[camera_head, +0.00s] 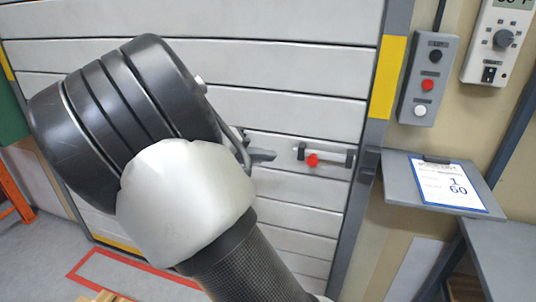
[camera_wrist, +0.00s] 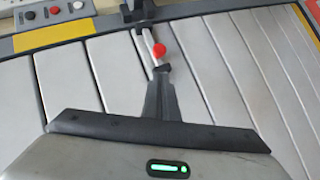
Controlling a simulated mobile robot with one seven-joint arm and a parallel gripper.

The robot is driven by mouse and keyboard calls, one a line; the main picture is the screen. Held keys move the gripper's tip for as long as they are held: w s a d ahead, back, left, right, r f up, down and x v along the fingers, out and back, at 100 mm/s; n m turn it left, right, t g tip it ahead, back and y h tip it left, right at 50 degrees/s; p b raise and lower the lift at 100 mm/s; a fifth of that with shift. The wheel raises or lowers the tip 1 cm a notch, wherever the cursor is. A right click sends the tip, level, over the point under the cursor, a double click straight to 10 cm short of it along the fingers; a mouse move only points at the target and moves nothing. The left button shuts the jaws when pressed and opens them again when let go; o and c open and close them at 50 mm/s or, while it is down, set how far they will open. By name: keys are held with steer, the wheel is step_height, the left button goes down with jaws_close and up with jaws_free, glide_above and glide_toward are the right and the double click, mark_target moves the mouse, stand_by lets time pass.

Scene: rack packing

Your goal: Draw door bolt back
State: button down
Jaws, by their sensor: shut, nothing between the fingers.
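The door bolt (camera_head: 328,160) is a light metal rod lying across the pale slatted door (camera_head: 300,110), near its right edge. A red knob (camera_head: 312,160) sits near the rod's left end, with dark brackets at the rod's ends. My gripper (camera_head: 270,155) is shut and empty, a short way left of the bolt in the head view. In the wrist view my gripper (camera_wrist: 161,82) points toward the bolt (camera_wrist: 148,40) and its red knob (camera_wrist: 159,50). Whether the fingertips touch the near bracket, I cannot tell. My arm hides the door's left part.
Right of the door frame (camera_head: 361,185) are a button box (camera_head: 408,108) and a wall controller (camera_head: 493,65). A grey shelf (camera_head: 398,170) holding a clipboard (camera_head: 446,186) juts out beside the frame. A red floor outline (camera_head: 100,252) lies below the door.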

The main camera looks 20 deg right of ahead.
steer(key=b+x, duration=0.1)
steer(key=x, duration=1.1)
steer(key=shift+s+d+t+h, duration=0.2)
steer(key=shift+t+h, duration=0.1)
steer(key=shift+t, duration=0.1)
steer(key=shift+f, duration=0.1)
